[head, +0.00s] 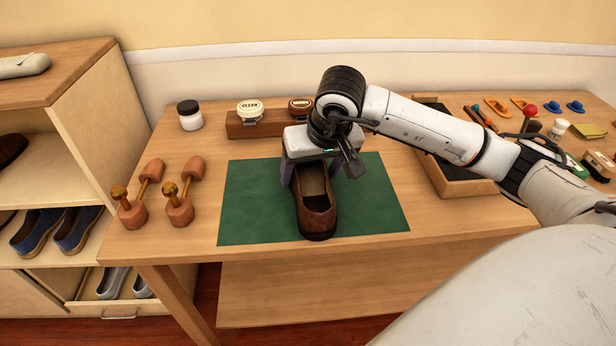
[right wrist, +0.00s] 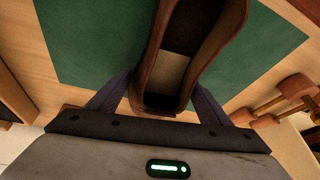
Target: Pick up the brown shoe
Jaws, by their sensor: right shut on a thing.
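The brown shoe (head: 317,212) is upright on the green mat (head: 375,205), its rounded end towards me. My right gripper (head: 318,175) comes down over the shoe's far end and is shut on it, one finger on each outer side. In the right wrist view the two fingers flank the near end of the brown shoe (right wrist: 185,60), and its pale insole shows inside. Whether the sole touches the mat is hard to tell. My left gripper is not in view.
Wooden shoe trees (head: 178,205) stand left of the mat. A white jar (head: 189,115) and a wooden holder with tins (head: 250,118) are behind. A dark-lined tray (head: 455,178) and several small items lie right. A shelf (head: 90,120) with shoes adjoins the table's left.

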